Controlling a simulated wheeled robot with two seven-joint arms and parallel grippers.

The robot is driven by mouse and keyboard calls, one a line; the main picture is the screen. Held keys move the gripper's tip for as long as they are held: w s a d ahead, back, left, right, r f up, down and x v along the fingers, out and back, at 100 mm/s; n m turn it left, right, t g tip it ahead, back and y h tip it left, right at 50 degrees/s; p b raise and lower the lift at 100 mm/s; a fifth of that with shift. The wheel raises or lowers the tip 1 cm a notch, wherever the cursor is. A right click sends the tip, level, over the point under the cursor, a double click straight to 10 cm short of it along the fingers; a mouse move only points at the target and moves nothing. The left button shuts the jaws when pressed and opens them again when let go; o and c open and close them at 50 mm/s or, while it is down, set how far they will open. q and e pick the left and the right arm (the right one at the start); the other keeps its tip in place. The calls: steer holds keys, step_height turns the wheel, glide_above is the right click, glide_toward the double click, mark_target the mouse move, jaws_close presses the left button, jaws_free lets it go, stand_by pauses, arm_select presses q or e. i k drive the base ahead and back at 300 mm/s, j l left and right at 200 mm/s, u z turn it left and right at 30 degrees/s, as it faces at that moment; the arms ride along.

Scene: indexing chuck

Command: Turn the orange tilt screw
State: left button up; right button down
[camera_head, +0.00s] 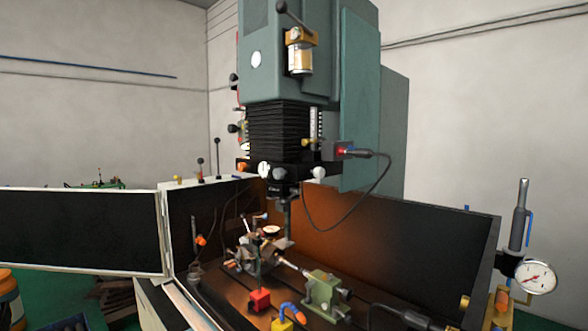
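The indexing chuck assembly (262,255) sits on the machine table inside the open enclosure, below the spindle. A small orange part (231,264) shows at its lower left side. Another orange piece (201,240) is on a thin stand further left. At this size I cannot tell which of them is the tilt screw. A green block-like fixture (322,292) stands to the right of the chuck, with a light rod between them. Neither of my grippers shows in the view.
A red block (259,299) and a yellow-and-blue fitting (284,322) are in front of the chuck. The milling head (308,60) hangs above with a looping black cable. Dark enclosure panels (80,230) flank the table. A dial gauge (536,277) stands at the right.

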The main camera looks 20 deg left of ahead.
mark_target(241, 167)
steer(key=i+j+z, duration=0.1)
steer(key=j+z, duration=0.25)
steer(key=j, duration=0.5)
steer(key=j+z, duration=0.35)
steer(key=j, duration=0.5)
